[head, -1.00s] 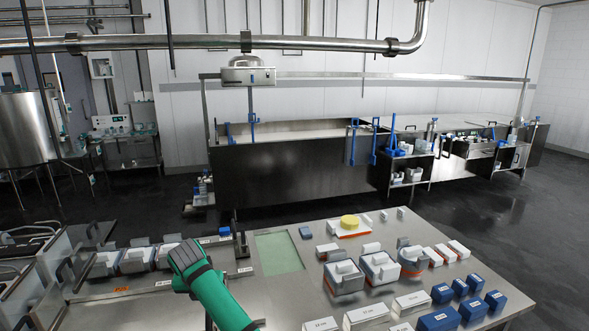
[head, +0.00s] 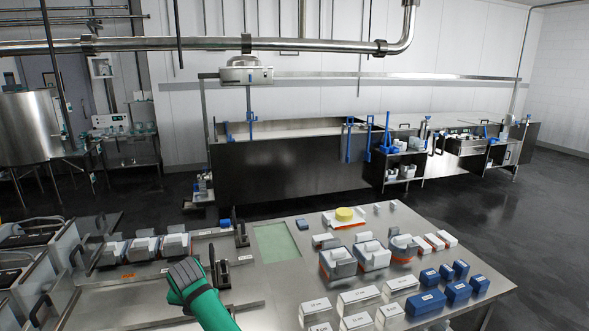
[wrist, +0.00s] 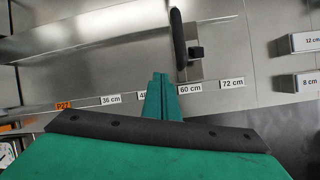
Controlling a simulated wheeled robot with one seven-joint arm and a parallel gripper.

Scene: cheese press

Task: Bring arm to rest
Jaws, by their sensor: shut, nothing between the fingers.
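My arm (head: 212,308) shows in the head view as a green sleeve with a dark grey end, over the front left part of the steel table (head: 262,288). Its fingertips cannot be made out there. In the wrist view my gripper (wrist: 161,76) is shut, with its two green fingers together and nothing between them. It points at the steel surface, near the "60 cm" label (wrist: 189,89). A black upright handle (wrist: 178,38) stands just beyond the fingers. I cannot tell the height of the fingers above the surface.
Grey-and-white moulds (head: 143,248) stand in a row at the left. A green mat (head: 276,242) lies mid-table. A yellow cheese (head: 344,214), more moulds (head: 372,256), white blocks (head: 357,298) and blue blocks (head: 426,301) occupy the right. A steel vat (head: 290,165) stands behind.

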